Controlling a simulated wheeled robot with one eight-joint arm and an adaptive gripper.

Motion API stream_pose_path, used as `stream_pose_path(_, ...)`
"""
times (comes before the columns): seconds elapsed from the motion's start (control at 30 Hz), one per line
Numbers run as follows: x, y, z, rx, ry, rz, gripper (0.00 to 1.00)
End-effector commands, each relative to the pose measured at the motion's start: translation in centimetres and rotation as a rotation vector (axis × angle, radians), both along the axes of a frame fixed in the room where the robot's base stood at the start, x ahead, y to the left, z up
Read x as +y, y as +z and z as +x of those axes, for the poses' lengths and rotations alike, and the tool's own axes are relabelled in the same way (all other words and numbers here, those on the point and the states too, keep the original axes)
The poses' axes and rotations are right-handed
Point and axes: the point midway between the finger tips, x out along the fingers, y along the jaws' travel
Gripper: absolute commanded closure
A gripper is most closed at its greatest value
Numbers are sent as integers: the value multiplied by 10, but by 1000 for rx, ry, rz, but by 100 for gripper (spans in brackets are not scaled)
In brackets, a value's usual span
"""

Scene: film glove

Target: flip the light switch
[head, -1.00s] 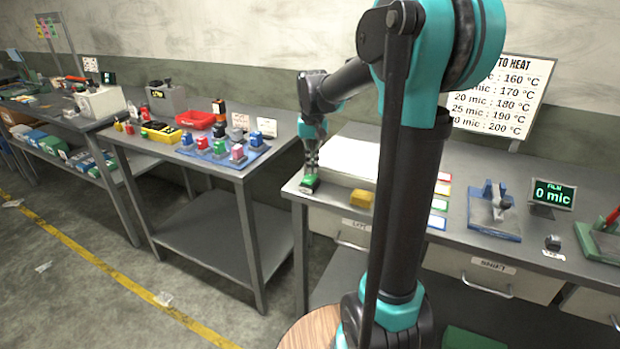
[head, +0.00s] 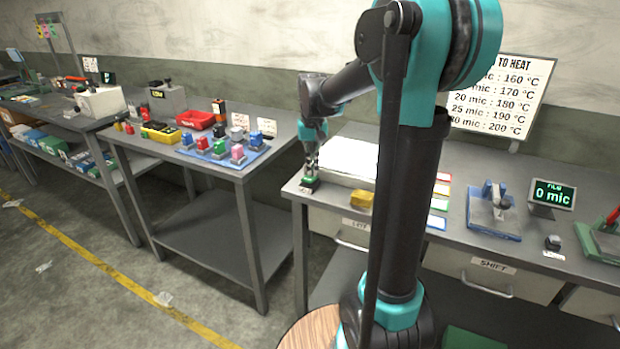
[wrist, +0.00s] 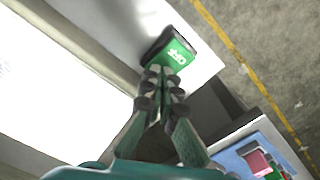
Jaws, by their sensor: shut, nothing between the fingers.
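The light switch (head: 309,182) is a small box with a green rocker at the left front corner of the right-hand bench. In the wrist view the green switch (wrist: 177,54) reads "OFF" and has a dark housing. My gripper (head: 311,170) is shut and empty and points down over the switch. In the wrist view its fingertips (wrist: 162,70) are at the near edge of the green rocker. I cannot tell whether they touch it.
A white lit panel (head: 350,158) lies right of the switch, with a yellow block (head: 359,199) in front of it. The left bench holds a blue mat (head: 250,154) with several coloured stamps. A gap of open floor separates the benches.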

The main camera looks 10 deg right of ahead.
Motion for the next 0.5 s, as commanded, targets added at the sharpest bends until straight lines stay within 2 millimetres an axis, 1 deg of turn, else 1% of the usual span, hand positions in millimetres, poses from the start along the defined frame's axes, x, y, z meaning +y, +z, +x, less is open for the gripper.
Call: stream_pose_path(0.5, 0, 38, 0, 0, 0, 0, 100)
